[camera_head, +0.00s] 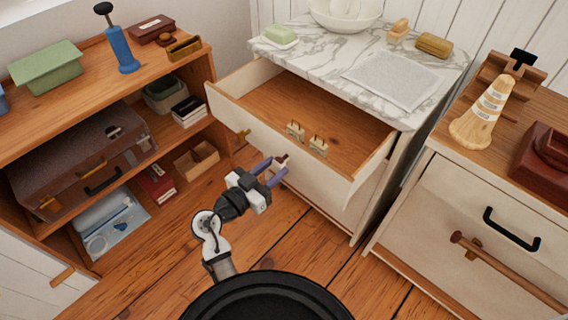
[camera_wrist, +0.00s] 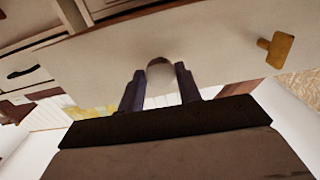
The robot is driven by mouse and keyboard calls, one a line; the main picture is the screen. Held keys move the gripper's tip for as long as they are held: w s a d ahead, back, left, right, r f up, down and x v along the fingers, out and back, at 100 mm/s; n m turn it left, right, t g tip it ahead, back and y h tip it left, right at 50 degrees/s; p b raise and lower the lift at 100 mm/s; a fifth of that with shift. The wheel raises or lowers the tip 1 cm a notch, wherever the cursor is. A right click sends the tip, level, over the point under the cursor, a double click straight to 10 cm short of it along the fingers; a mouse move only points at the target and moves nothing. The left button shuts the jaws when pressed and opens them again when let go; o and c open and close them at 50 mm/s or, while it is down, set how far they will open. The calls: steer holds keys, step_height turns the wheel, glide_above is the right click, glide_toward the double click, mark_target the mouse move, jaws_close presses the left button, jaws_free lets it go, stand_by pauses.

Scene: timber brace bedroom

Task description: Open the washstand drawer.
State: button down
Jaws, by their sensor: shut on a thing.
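The washstand has a marble top (camera_head: 325,52) and a cream body. Its drawer (camera_head: 228,110) is pulled well out, and its wooden inside shows in the head view. Two small pale objects (camera_head: 295,130) (camera_head: 318,146) lie on the drawer floor. My gripper (camera_head: 276,168) is at the drawer front, with its two purple-grey fingers shut on the right knob (camera_head: 282,159). In the wrist view the rounded knob (camera_wrist: 160,72) sits between the fingertips. The other knob (camera_head: 243,135) is free, and it shows brass-coloured in the wrist view (camera_wrist: 276,49).
A wooden shelf unit (camera_head: 75,92) with a suitcase (camera_head: 85,155) and boxes stands at the left, close to the drawer's left corner. A cabinet with a black handle (camera_head: 511,230) stands at the right. Bare wooden floor (camera_head: 310,245) lies in front of the washstand.

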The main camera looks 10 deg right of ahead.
steer(key=shift+b+v, duration=0.35)
steer(key=shift+v, duration=1.05)
steer(key=c, duration=1)
jaws_free()
steer(key=shift+o, duration=0.2)
steer(key=b+v, duration=0.2)
steer(key=v, duration=1.1)
steer(key=shift+s+a, duration=0.25)
steer(key=shift+a, duration=0.05)
